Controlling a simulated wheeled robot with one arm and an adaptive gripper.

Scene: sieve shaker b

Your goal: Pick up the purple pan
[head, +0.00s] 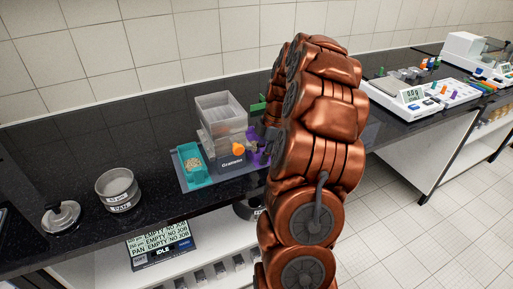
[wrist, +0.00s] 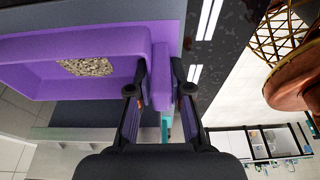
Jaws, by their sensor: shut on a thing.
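The purple pan (wrist: 50,47) fills the upper left of the wrist view and holds a pile of pale granules (wrist: 87,66). My gripper (wrist: 159,88) has one finger on each side of the pan's raised end piece and is shut on it. In the head view only a bit of the purple pan (head: 263,158) shows at the right side of the grey machine; my copper arm hides the rest. I cannot tell whether the pan rests on the surface below or is just clear of it.
The grey machine (head: 221,125) with an orange knob stands close beside the pan. A teal pan (head: 192,167) with granules sits at its left. A sieve (head: 118,189) and a round lid (head: 61,217) stand farther left on the black counter. A balance (head: 402,98) is at the right.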

